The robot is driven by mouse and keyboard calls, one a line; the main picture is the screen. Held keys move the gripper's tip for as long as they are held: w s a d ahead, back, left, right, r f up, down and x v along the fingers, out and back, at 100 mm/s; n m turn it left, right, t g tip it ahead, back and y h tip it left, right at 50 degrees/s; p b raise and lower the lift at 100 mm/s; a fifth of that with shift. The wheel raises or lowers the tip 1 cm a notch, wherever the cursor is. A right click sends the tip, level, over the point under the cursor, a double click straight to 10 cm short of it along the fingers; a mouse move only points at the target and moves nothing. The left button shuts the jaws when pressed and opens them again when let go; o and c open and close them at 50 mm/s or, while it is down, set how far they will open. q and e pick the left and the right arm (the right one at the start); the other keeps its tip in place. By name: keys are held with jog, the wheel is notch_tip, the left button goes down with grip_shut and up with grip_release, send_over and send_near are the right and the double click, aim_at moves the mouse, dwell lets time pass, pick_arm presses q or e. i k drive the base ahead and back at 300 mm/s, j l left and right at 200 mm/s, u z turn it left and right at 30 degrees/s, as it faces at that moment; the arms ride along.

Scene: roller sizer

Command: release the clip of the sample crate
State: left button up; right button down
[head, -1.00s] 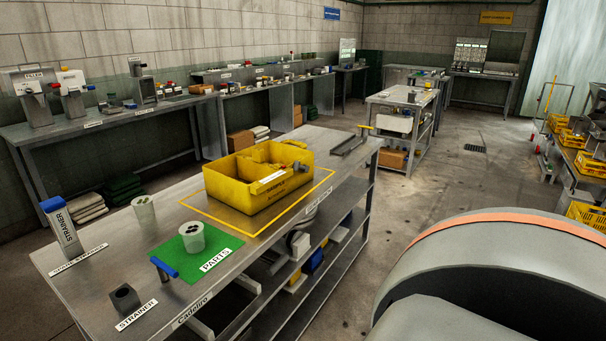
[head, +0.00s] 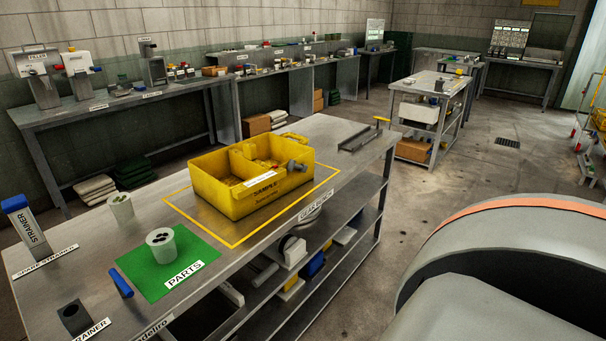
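The yellow sample crate (head: 227,197) stands upright on the metal workbench, inside a yellow outlined rectangle. Neither of my grippers is in view. A large grey rounded arm part with an orange band, mine, fills the lower right, well apart from the crate.
On the workbench (head: 325,138), a green mat (head: 140,280) with a white cup (head: 161,248) lies left of the crate. A blue-topped strainer (head: 27,225) stands at the left end. A metal rail (head: 358,138) lies at the right end. Open floor (head: 400,200) is to the right.

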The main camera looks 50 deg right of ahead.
aim_at(292, 164)
jog(key=l, duration=1.35)
jog(key=i, duration=0.05)
